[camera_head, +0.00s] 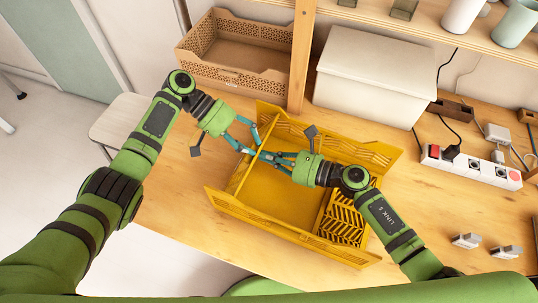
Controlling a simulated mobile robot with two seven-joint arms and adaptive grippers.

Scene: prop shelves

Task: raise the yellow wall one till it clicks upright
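A yellow folding crate (285,235) stands on the wooden table. Its far long wall (350,150) and near long wall stand up, leaning somewhat outward. At its left end, a yellow end wall (238,178) stands raised, partly hidden by my grippers. At the right end, a slatted yellow panel (342,220) lies low inside the crate, partly hidden by my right arm. My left gripper (252,147) is at the left end wall's top, its fingers spread. My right gripper (264,156) reaches across the crate to the same wall, its fingertips close together; whether they grip it is unclear.
A brown perforated bin (235,75) and a white lidded box (370,85) stand behind the crate. A power strip (470,166) and small metal-grey pieces (467,241) lie to the right. A shelf post (300,55) rises behind. Bare table lies right of the crate.

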